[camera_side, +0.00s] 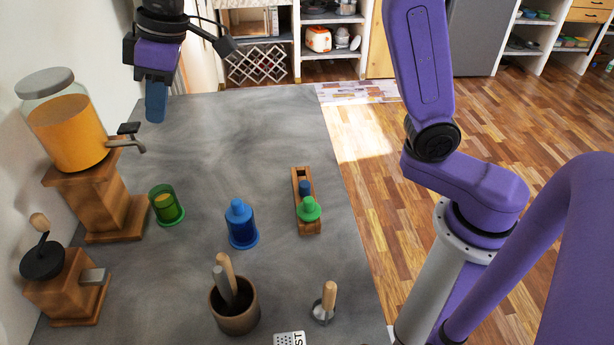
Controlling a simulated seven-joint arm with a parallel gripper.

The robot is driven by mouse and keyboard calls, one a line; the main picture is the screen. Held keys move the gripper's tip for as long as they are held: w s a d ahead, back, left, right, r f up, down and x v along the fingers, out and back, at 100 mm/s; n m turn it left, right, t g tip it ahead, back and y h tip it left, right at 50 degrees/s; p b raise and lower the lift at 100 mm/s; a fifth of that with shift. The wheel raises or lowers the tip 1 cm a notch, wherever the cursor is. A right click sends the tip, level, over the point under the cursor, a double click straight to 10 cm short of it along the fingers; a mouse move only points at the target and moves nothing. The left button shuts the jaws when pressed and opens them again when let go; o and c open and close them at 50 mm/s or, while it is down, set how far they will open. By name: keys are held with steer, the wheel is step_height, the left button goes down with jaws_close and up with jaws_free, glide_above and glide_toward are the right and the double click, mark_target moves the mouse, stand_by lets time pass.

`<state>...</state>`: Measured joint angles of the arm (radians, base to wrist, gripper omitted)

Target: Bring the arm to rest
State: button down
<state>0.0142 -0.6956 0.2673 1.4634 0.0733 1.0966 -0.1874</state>
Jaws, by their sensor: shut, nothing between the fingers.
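My gripper (156,101) hangs over the far left part of the grey counter, at the top left of the side view. Its blue fingers point down and are closed together with nothing between them. It is well above the counter and touches nothing. My purple arm (425,80) stands at the right; its link to the gripper passes out of the frame at the top.
On the counter (235,130) stand a juice dispenser (70,135), a grinder (65,285), a green glass (166,205), a blue lidded container (240,225), a wooden holder (306,180), a mortar (236,318) and a wooden-handled tool (326,302). The counter's far middle is clear.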

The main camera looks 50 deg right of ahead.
steer(key=s+d+f+n, duration=0.1)
steer(key=s+d+f, duration=0.3)
steer(key=s+d, duration=0.3)
steer(key=s+d+f+n+g+h, duration=0.1)
steer(key=s+d+f, duration=0.3)
steer(key=s+d, duration=0.4)
steer(key=s+d+f+n+g+h, duration=0.1)
steer(key=s+d+f, duration=0.2)
steer(key=s+d, duration=0.4)
steer(key=s, duration=0.8)
steer(key=shift+d+f, duration=0.4)
steer(key=shift+w+a, duration=0.1)
steer(key=shift+w, duration=0.05)
step_height(320, 180, up, 17)
steer(key=m+t+y, duration=0.2)
steer(key=m+t, duration=0.1)
steer(key=m, duration=0.1)
glide_above(120, 127)
steer(key=s+d, duration=0.1)
steer(key=s, duration=0.1)
steer(key=shift+w+d+f, duration=0.1)
steer(key=shift+w+f, duration=0.05)
steer(key=shift+f, duration=1.45)
steer(key=shift+w+f, duration=0.15)
steer(key=shift+f, duration=1.4)
